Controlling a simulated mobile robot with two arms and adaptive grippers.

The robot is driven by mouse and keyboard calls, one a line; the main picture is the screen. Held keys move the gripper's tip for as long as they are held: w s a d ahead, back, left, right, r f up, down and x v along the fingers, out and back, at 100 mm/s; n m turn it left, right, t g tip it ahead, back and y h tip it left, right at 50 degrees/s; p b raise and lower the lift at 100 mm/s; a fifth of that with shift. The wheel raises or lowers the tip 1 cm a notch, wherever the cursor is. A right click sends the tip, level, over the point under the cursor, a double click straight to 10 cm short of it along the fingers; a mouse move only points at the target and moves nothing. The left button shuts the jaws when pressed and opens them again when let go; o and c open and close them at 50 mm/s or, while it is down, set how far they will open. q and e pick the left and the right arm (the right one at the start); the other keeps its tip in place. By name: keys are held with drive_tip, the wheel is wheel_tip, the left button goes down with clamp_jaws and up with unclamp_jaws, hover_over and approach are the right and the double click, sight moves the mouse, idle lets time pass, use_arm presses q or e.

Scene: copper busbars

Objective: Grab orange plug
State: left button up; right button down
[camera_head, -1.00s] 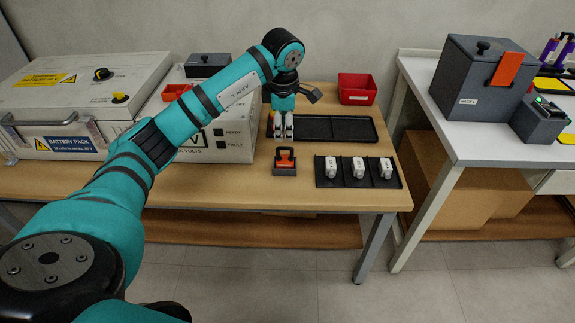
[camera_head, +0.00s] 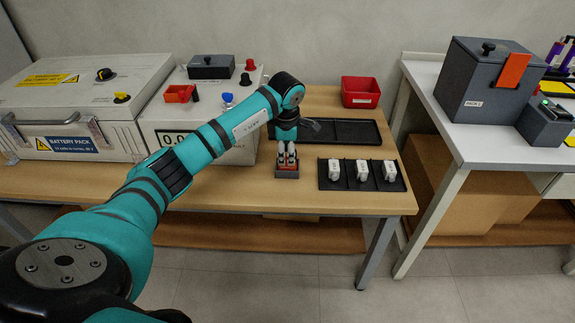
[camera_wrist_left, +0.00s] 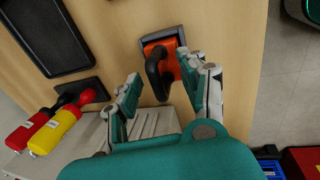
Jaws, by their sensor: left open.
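The orange plug (camera_head: 287,168) sits in a small dark grey base on the front part of the wooden table, left of the black tray with white blocks. In the left wrist view the plug (camera_wrist_left: 172,62) shows an orange body with a black loop handle (camera_wrist_left: 155,75). My left gripper (camera_head: 287,155) points down just above it, hiding most of the plug from the head. In the left wrist view my gripper (camera_wrist_left: 162,70) is open, with its fingers spread on either side of the handle and not closed on it. My right gripper is not in view.
A black tray (camera_head: 332,174) holds white blocks close on the right. A long empty black tray (camera_head: 345,132) and a red bin (camera_head: 361,92) lie behind. The meter box (camera_head: 165,122) and battery pack (camera_head: 60,115) stand left. A white table (camera_head: 470,135) is at right.

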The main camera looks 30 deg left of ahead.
use_arm(q)
clamp_jaws()
